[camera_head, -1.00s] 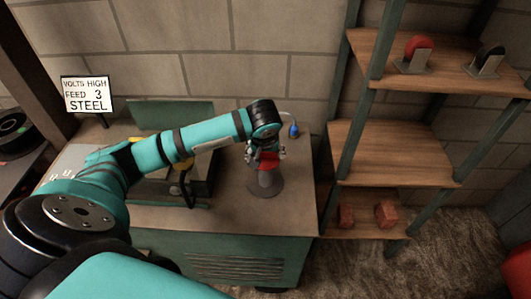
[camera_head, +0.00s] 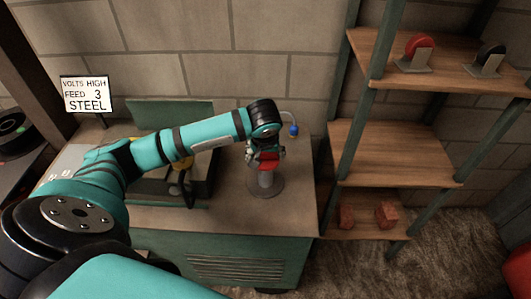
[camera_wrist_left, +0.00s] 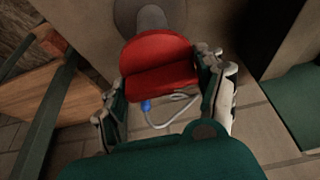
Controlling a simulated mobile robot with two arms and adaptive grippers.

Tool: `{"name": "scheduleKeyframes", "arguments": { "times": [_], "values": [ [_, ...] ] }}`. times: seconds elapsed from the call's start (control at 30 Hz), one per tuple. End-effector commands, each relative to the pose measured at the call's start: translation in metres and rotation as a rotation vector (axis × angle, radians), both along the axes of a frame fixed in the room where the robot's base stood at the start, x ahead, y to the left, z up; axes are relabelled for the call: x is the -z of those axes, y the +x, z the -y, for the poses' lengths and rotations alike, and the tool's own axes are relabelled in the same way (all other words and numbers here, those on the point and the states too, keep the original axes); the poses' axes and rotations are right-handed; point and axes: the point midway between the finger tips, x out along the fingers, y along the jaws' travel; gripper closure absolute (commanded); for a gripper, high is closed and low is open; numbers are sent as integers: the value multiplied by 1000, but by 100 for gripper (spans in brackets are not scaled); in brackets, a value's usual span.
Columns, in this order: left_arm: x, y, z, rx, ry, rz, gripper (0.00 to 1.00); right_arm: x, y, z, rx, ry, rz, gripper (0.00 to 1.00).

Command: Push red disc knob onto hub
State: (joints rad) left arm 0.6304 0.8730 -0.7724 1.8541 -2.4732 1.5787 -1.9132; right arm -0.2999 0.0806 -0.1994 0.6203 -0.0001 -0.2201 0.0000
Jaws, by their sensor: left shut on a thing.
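My left gripper (camera_head: 266,154) is shut on the red disc knob (camera_head: 268,160), directly over the grey hub post (camera_head: 265,180) on the bench. The post stands upright on a round base. In the left wrist view the red knob (camera_wrist_left: 160,62) sits between the two fingers, and the grey hub (camera_wrist_left: 150,18) shows just beyond it. The knob's underside is hidden, so I cannot tell whether it touches the hub or how far on it sits. My right gripper is not in view.
The bench (camera_head: 225,190) holds a machine (camera_head: 185,185) left of the hub. A blue bulb (camera_head: 293,130) on a thin bent stem is behind the gripper. Shelves at right carry another red disc (camera_head: 418,45), a black disc (camera_head: 490,55) and red blocks (camera_head: 386,214). A sign (camera_head: 87,94) stands at left.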

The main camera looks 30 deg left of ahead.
Motion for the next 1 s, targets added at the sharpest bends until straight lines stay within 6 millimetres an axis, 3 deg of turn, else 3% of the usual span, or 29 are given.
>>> {"name": "scheduleKeyframes", "arguments": {
  "times": [0.47, 0.5, 0.7, 1.0],
  "values": [
    [10, 0, 0, -1, 0, 1, 57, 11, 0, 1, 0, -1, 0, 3],
    [10, 0, 0, -1, -1, 2, 26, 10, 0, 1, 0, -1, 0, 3],
    [9, 0, 0, 0, 0, 0, 2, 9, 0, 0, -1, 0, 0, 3],
    [8, 0, 0, 0, 0, 0, 2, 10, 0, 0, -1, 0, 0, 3]
  ]
}}
